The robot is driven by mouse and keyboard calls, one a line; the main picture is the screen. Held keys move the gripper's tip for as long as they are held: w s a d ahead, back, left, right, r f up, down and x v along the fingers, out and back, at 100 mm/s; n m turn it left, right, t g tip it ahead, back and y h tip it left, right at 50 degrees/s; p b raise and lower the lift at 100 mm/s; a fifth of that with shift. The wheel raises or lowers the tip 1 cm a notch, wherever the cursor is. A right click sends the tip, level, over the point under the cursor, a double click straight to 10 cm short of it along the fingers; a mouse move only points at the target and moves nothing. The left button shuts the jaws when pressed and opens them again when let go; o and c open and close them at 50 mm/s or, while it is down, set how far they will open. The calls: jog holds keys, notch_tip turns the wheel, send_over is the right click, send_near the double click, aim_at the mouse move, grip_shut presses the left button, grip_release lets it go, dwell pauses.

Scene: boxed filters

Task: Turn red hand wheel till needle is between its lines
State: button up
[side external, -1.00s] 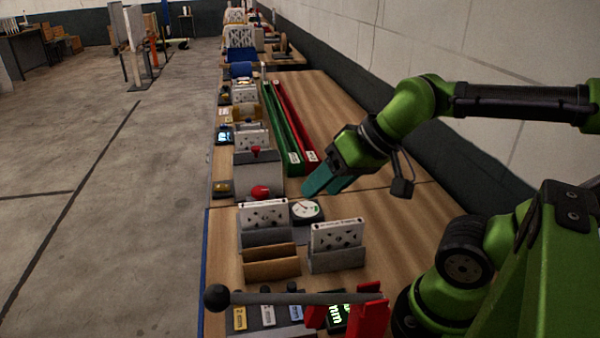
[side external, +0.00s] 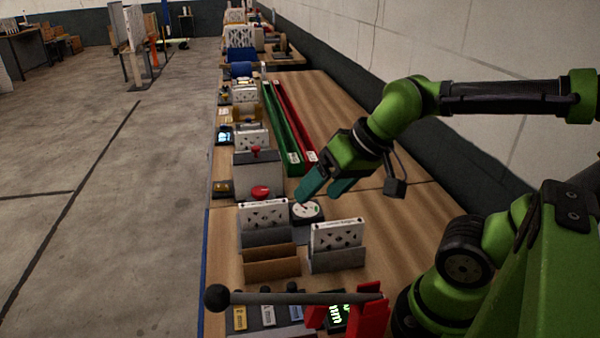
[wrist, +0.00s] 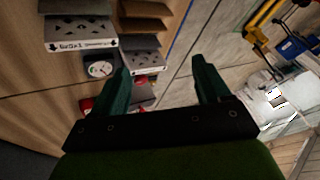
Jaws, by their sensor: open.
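The red hand wheel (side external: 261,192) sits low at the front of a grey box (side external: 257,172) in the side view. In the wrist view a red part that looks like it (wrist: 142,79) shows beside the left finger, partly hidden. The round white gauge (side external: 308,211) lies to the right of the wheel, and it shows in the wrist view too (wrist: 100,66). Its needle and lines are too small to read. My gripper (side external: 326,190) is open and empty, above and behind the gauge, right of the wheel and apart from it. Both spread fingers show in the wrist view (wrist: 161,66).
White boxed filters stand in holders (side external: 337,236) in front of the gauge, with a brown empty holder (side external: 271,262) nearby. Green (side external: 281,130) and red (side external: 296,122) channels run back along the bench. A black-knobbed lever (side external: 290,298) crosses the front. Bench right of the channels is clear.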

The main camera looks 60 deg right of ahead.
jog(key=w+d+g, duration=0.3)
jog(key=w+d, duration=0.1)
jog(key=w, duration=0.7)
jog(key=n+g+h, duration=0.2)
jog(key=n+g, duration=0.2)
jog(key=n, duration=0.3)
send_over(260, 190)
notch_tip(260, 190, down, 15)
jog(key=shift+f, duration=0.2)
jog(key=c, duration=1)
jog(key=shift+c, duration=0.2)
jog(key=shift+m, duration=0.3)
